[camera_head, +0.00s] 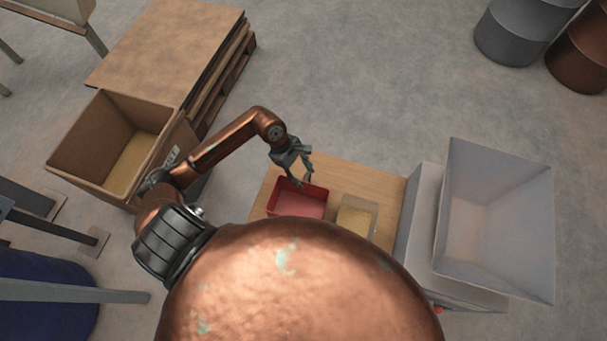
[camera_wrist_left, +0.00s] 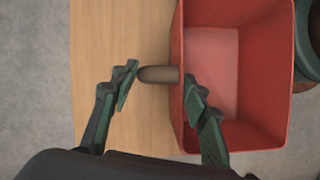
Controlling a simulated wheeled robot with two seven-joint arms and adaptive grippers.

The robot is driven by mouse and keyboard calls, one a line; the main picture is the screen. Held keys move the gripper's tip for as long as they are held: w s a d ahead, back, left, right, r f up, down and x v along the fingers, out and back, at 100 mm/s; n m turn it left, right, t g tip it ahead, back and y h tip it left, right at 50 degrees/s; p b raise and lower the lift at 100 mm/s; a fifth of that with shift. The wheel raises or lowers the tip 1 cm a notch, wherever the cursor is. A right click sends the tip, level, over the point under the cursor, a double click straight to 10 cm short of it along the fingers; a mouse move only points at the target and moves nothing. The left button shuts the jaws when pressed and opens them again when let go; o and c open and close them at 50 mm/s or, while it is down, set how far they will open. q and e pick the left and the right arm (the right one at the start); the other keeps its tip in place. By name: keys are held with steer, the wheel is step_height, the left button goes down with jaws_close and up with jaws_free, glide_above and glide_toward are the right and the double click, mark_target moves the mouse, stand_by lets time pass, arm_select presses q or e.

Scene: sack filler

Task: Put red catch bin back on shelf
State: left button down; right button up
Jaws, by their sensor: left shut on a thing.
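The red catch bin (camera_head: 312,207) sits on a wooden tabletop (camera_head: 345,177); its near part is hidden behind my own copper body. It is an open, empty-looking box with a brown peg-like handle (camera_wrist_left: 158,74) on its side wall. My left gripper (camera_head: 303,181) is at the bin's far edge. The bin looks upright. My right gripper is not in view, and no shelf is clearly identifiable.
A small bin with yellowish contents (camera_head: 357,216) stands right of the red bin. A grey machine with a large hopper (camera_head: 497,215) is farther right. A cardboard box (camera_head: 88,152) and a pallet stack (camera_head: 165,50) stand left. Drums (camera_head: 522,32) are at the upper right.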

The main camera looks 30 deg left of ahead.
arm_select(q)
steer(key=shift+f, duration=0.15)
steer(key=c, duration=1.1)
jaws_free()
steer(key=v, duration=1.2)
steer(key=shift+r+p, duration=0.25)
steer(key=shift+p, duration=0.15)
